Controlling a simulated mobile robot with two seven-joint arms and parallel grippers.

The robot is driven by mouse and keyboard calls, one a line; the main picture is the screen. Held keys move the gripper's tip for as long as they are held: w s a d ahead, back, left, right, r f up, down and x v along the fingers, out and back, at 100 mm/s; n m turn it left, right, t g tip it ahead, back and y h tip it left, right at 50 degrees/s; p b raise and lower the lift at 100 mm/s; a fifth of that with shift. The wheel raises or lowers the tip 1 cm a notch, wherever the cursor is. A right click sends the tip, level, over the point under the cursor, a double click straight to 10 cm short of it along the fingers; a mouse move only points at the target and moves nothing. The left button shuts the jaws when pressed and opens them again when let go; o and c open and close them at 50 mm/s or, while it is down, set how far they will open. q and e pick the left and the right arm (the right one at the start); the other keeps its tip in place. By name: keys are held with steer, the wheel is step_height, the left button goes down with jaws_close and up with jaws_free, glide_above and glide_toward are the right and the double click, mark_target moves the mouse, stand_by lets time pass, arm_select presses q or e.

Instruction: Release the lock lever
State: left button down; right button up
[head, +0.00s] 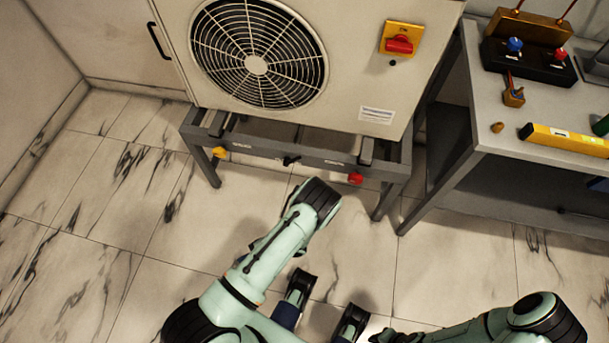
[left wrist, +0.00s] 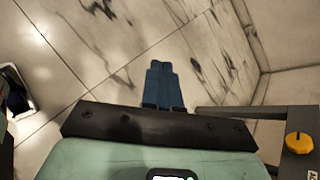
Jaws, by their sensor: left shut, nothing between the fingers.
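On the front rail of the fan unit's stand in the head view are a yellow knob (head: 219,152), a small black handle (head: 290,160) and a red knob (head: 355,178). A red rotary switch (head: 400,45) sits on a yellow plate on the unit. I cannot tell for sure which is the lock lever. My left gripper (left wrist: 161,68) has its blue fingers shut and empty in the left wrist view, over bare floor. The yellow knob (left wrist: 298,143) lies at lower right there, apart from the fingers. My left forearm mostly hides this gripper in the head view.
The fan unit (head: 358,75) stands on a grey metal stand (head: 330,162). A workbench (head: 484,122) at right holds a black box with blue and red knobs (head: 530,62) and a yellow level (head: 565,138). The marble floor at left (head: 110,215) is clear.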

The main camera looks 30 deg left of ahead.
arm_select(q)
steer(key=w+f+m+t+y+b, duration=0.3)
steer(key=w+m+t+y+b, duration=0.55)
steer(key=w, duration=0.85)
steer(key=w+d+r+m+t+h+b, duration=0.1)
steer(key=w+d+r+m+t+h, duration=0.1)
steer(key=w+d+t, duration=0.9)
step_height(320, 180, up, 2)
steer(key=w+m+t, duration=0.1)
steer(key=t, duration=0.2)
steer(key=shift+r, duration=0.15)
arm_select(e)
steer(key=w+d+x, duration=0.1)
steer(key=d+x, duration=0.1)
steer(key=x, duration=0.9)
steer(key=shift+w+d+f+m, duration=0.25)
steer(key=shift+d+f+m, duration=0.05)
steer(key=shift+d+f, duration=0.15)
arm_select(q)
steer(key=shift+w+a+r+m, duration=0.1)
steer(key=shift+w+m, duration=0.05)
steer(key=shift+m, duration=0.1)
